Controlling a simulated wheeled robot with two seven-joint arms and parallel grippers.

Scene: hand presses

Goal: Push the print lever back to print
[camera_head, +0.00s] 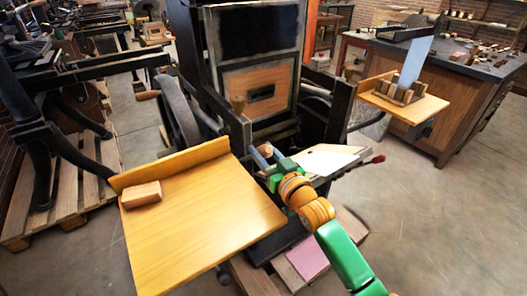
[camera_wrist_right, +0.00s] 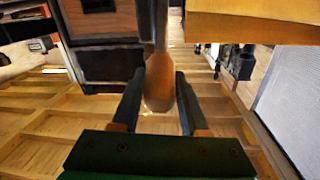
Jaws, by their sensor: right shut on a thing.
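The lever's wooden grip (camera_wrist_right: 160,82) fills the middle of the right wrist view, with its thin rod running up from it. My right gripper (camera_wrist_right: 158,108) has one finger on each side of this grip and is shut on it. In the head view my right gripper (camera_head: 266,161) is at the front of the dark press (camera_head: 256,48), between the yellow board and the white-topped plate. The grip it holds is hidden or too small to make out there. My left gripper is not in view.
A yellow feed board (camera_head: 205,215) with a wooden block (camera_head: 141,194) stands close at left. A white-topped plate (camera_head: 325,160) and a red-handled rod (camera_head: 375,159) are at right. A smaller board (camera_head: 425,106) stands beyond. The floor at lower right is clear.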

